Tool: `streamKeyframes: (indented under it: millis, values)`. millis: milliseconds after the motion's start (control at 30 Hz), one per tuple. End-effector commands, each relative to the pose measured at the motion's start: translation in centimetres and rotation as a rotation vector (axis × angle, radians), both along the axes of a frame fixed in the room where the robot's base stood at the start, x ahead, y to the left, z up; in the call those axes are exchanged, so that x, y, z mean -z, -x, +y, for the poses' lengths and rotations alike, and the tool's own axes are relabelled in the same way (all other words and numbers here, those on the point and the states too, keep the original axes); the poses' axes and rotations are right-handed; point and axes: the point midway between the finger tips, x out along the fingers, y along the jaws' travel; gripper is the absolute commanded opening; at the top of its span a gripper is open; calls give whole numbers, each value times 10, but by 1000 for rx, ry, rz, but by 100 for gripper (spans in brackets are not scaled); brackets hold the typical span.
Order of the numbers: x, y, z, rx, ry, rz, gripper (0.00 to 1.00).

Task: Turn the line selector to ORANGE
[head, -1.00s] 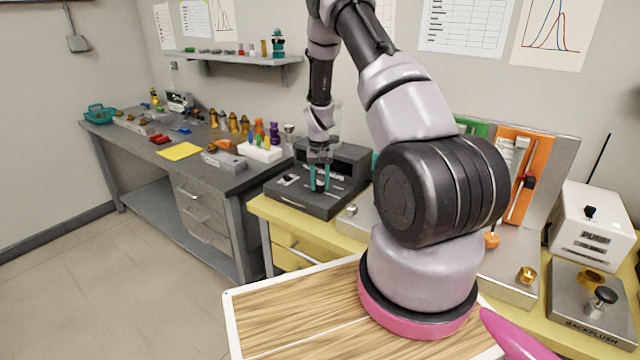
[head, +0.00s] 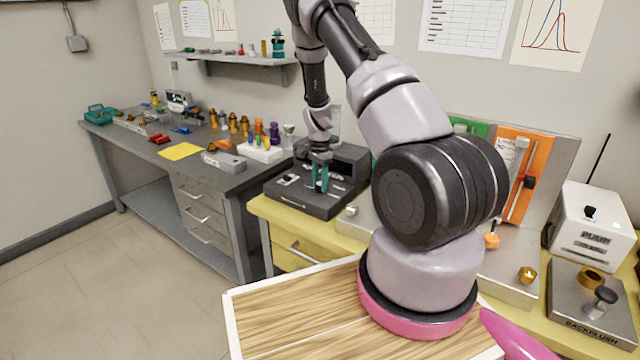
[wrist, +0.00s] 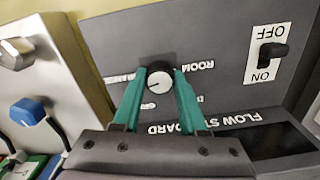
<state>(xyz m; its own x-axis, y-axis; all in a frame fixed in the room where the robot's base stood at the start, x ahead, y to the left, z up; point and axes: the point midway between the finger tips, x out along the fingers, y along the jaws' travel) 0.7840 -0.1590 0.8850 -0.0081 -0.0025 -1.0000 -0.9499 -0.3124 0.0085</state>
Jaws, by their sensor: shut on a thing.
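My gripper (wrist: 160,74) has its two teal fingers closed on the sides of a round dark knob (wrist: 159,80) with a white face and a short dark pointer line. The knob is on a dark panel (wrist: 225,30) lettered "FLOW STANDARD", upside down in the wrist view. A "ROOM" label is beside it; other labels are partly covered. No selector marked ORANGE can be read, so I cannot tell whether this knob is the line selector. In the head view my gripper (head: 320,180) is low over the dark unit (head: 300,198), and the knob is hidden.
A black ON/OFF switch (wrist: 272,54) stands on the same panel. A grey unit with a blue knob (wrist: 27,111) is close at the left in the wrist view. An orange panel (head: 526,170), a white pump box (head: 590,225) and a backflush plate (head: 570,318) are at the right.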

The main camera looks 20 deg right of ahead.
Motion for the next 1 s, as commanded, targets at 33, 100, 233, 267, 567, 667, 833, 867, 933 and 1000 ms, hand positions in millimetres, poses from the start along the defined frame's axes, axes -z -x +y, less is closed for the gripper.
streamKeyframes:
  millis: [33,100,233,267,567,667,833,867,933,1000]
  values:
    - [-1,-1,0,30,1,-1,0]
    - [-1,-1,0,74,1,-2,0]
    - [-1,-1,0,137,1,-3,0]
    - [-1,-1,0,149,1,-2,0]
    - [-1,-1,0,215,1,-2,0]
    - [-1,-1,0,220,0,-2,0]
    - [-1,-1,0,221,0,-2,0]
    - [-1,-1,0,221,0,-2,0]
    - [-1,-1,0,221,0,-3,0]
    - [-1,-1,0,220,0,-3,53]
